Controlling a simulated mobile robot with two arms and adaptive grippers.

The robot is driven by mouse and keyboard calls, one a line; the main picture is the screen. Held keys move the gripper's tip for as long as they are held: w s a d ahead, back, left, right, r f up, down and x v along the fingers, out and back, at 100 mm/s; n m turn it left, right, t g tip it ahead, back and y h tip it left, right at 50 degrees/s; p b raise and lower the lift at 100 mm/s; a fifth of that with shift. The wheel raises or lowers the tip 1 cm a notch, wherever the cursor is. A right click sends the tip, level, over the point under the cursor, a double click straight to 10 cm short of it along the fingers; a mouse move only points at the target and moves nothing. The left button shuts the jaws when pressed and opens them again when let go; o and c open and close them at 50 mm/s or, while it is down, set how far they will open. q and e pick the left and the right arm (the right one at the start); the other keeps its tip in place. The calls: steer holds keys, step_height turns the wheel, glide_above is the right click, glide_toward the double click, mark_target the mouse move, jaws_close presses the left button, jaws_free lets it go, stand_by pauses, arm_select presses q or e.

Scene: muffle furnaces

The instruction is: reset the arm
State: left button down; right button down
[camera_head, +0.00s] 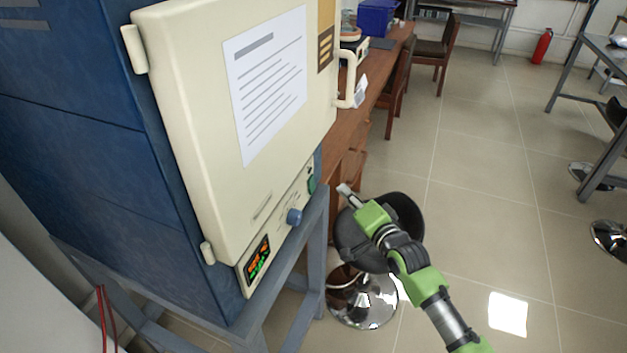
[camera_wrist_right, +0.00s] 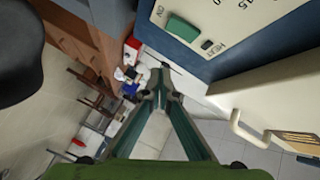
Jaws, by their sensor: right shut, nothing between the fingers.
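My right arm comes in from the lower right in the head view, and its gripper (camera_head: 346,190) is shut and empty. It is in front of the furnace's right side, apart from the panel as far as I can see. In the wrist view the fingers of the right gripper (camera_wrist_right: 160,78) meet at their tips. The cream furnace door (camera_head: 200,120) looks closed, with a handle (camera_head: 347,80) on its right edge. Below it are a lit display (camera_head: 257,260), a blue knob (camera_head: 294,216) and a green switch (camera_head: 311,184). The green switch also shows in the wrist view (camera_wrist_right: 184,31). My left gripper is out of view.
The furnace stands on a blue-grey metal stand (camera_head: 310,245). A black stool (camera_head: 405,215) with a chrome base is behind my right arm. A wooden table (camera_head: 385,70) and chairs are beyond. Tiled floor (camera_head: 480,150) to the right is open.

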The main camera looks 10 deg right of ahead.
steer(key=s+d+f+n+g+h, duration=0.15)
steer(key=s+f, duration=0.45)
steer(key=f, duration=0.6)
steer(key=s+d+f+n+g, duration=0.1)
steer(key=s+f+n+g, duration=0.15)
steer(key=s+f, duration=0.75)
steer(key=s+d+f+n+g+h, duration=0.1)
steer(key=s+f+g, duration=0.2)
steer(key=f, duration=1.2)
steer(key=s+f+n+g, duration=0.2)
steer(key=s+f, duration=0.4)
steer(key=s, duration=0.7)
steer(key=s+a+f+n+g, duration=0.1)
steer(key=s+f+n+g, duration=0.2)
steer(key=s, duration=1)
steer(key=s+f+n+g+b, duration=0.1)
steer(key=s+f+n+g, duration=0.1)
steer(key=s+f, duration=0.8)
steer(key=s+g+h, duration=0.1)
steer(key=s, duration=0.2)
steer(key=shift+s+a+n, duration=0.2)
steer(key=shift+s+n, duration=0.1)
